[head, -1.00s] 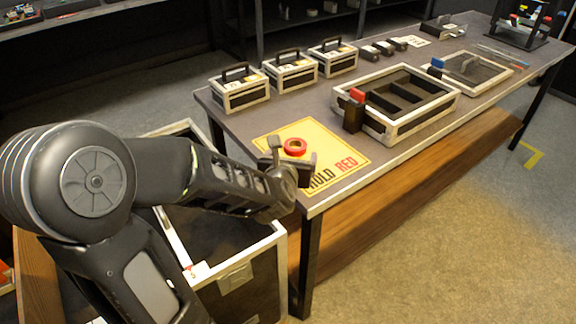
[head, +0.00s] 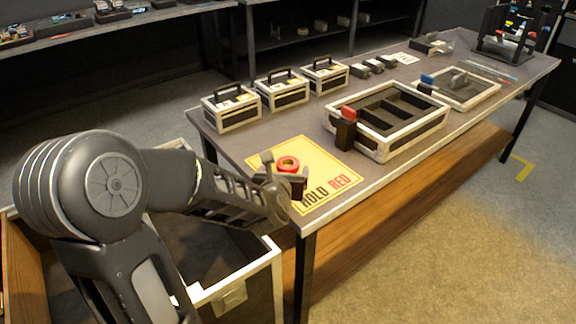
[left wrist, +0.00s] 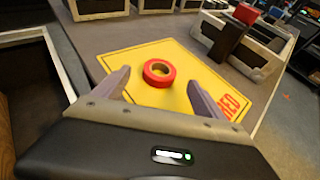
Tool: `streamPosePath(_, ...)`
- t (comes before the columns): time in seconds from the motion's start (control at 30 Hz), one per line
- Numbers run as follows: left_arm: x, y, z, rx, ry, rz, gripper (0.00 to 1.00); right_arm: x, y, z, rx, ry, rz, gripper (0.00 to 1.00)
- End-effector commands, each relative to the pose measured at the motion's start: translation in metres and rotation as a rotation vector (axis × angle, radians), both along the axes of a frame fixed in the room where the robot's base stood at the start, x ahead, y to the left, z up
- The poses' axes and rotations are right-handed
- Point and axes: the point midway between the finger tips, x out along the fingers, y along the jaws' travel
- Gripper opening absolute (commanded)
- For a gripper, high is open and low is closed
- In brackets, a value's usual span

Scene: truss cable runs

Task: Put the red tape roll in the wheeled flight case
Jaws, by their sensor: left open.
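The red tape roll (head: 288,164) lies flat on the yellow mat (head: 325,168) marked "HOLD RED" at the near end of the table. My left gripper (head: 284,172) is open just short of the roll. In the left wrist view the roll (left wrist: 159,72) shows ahead, between the two spread fingers (left wrist: 157,88) and not touching them. The flight case (head: 266,262), with pale metal edges and an open top, stands on the floor beside the table's near end, partly behind my left arm. Its wheels are not visible. My right gripper is out of view.
Three small latched cases (head: 281,90) stand along the table's far edge. A divided tray (head: 400,140) with a red-topped black block (head: 346,128) sits right of the mat. A lidded frame (head: 470,86) and a dark rack (head: 515,32) stand farther along.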

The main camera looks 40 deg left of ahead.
Motion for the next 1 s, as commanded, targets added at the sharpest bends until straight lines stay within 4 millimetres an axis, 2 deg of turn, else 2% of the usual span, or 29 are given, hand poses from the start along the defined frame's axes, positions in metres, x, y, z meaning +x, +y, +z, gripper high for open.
streamPosePath(0.37, 0.038, 0.020, -0.017, 0.000, 0.001, 0.000, 0.81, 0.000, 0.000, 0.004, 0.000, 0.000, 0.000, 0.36)
streamPosePath(1.0, 0.040, 0.021, -0.017, 0.000, 0.000, 0.000, 0.80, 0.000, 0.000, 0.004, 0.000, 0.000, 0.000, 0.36)
